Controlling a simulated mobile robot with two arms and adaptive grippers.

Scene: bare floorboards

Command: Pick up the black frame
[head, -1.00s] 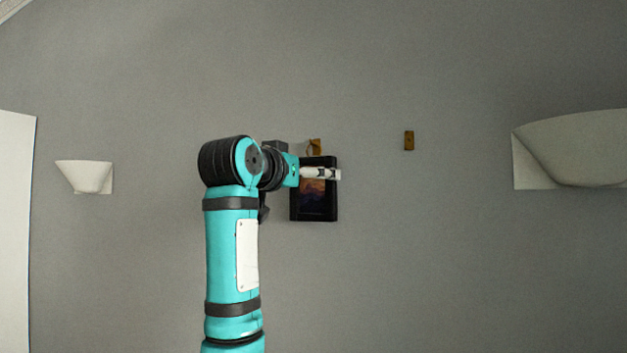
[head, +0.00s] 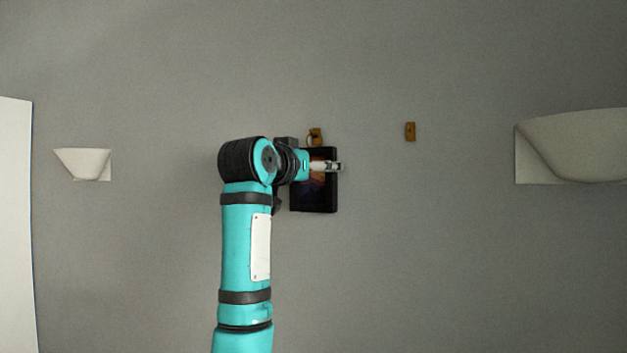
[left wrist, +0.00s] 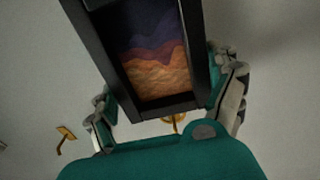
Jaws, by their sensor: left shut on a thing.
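The black frame (head: 314,202) holds a small picture of purple and orange layered shapes. In the head view it is upright in front of the grey wall, just below a brass hook. My left gripper (head: 337,167) reaches across its upper part from the left. In the left wrist view the black frame (left wrist: 153,65) lies between the two fingers of my left gripper (left wrist: 170,105), one on each side, and they are shut on it. The fingers and wrist hide part of its upper area in the head view. My right gripper is in neither view.
A brass hook (head: 315,133) is on the wall just above the frame, and another hook (head: 410,131) is farther right. A small white wall lamp (head: 83,163) is at left and a larger one (head: 575,148) at right. The wall between is bare.

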